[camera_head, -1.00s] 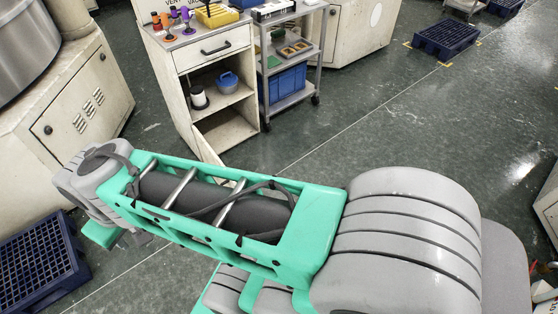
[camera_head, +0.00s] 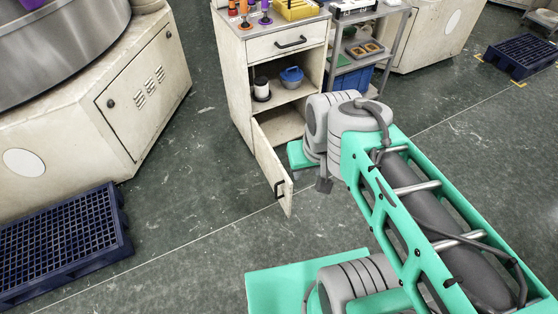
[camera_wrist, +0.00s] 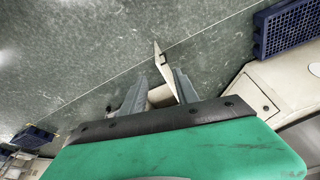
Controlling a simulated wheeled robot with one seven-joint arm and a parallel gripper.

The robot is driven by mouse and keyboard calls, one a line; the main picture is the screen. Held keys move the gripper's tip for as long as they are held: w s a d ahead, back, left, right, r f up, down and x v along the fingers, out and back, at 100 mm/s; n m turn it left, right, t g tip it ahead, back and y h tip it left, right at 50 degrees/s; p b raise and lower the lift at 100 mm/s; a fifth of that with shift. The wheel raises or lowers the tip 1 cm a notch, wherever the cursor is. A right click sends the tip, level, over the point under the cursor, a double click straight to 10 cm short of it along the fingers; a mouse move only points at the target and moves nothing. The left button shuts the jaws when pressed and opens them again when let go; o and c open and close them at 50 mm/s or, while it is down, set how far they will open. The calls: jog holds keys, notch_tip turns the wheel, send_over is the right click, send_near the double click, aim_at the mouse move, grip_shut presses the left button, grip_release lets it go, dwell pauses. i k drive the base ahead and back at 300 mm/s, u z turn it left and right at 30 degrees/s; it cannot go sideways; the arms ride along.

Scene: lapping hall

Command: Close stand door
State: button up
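The stand (camera_head: 240,75) is a worn cream cabinet with a shut drawer on top and open shelf space below. Its low door (camera_head: 270,165) stands open, swung out towards me from the left front edge. A dark handle (camera_head: 280,188) sits near the door's free edge. My gripper shows in the wrist view (camera_wrist: 160,75) with two grey fingers spread apart and nothing seen held. The door (camera_wrist: 166,66) appears between and beyond the fingers there; I cannot tell whether they touch. In the head view, my wrist is just right of the door, partly hiding the stand's lower opening.
A dark blue pallet (camera_head: 60,240) lies at the left, by a large cream machine (camera_head: 100,110). A grey shelf cart (camera_head: 362,45) with a blue bin stands right of the stand. A blue bowl (camera_head: 291,77) sits on the stand's shelf. Floor left of the door is clear.

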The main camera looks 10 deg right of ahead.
aim_at(281, 183)
jog(key=u, duration=0.05)
jog(key=i, duration=0.9)
jog(key=z, duration=0.05)
jog(key=k, duration=0.3)
jog(key=u, duration=2.05)
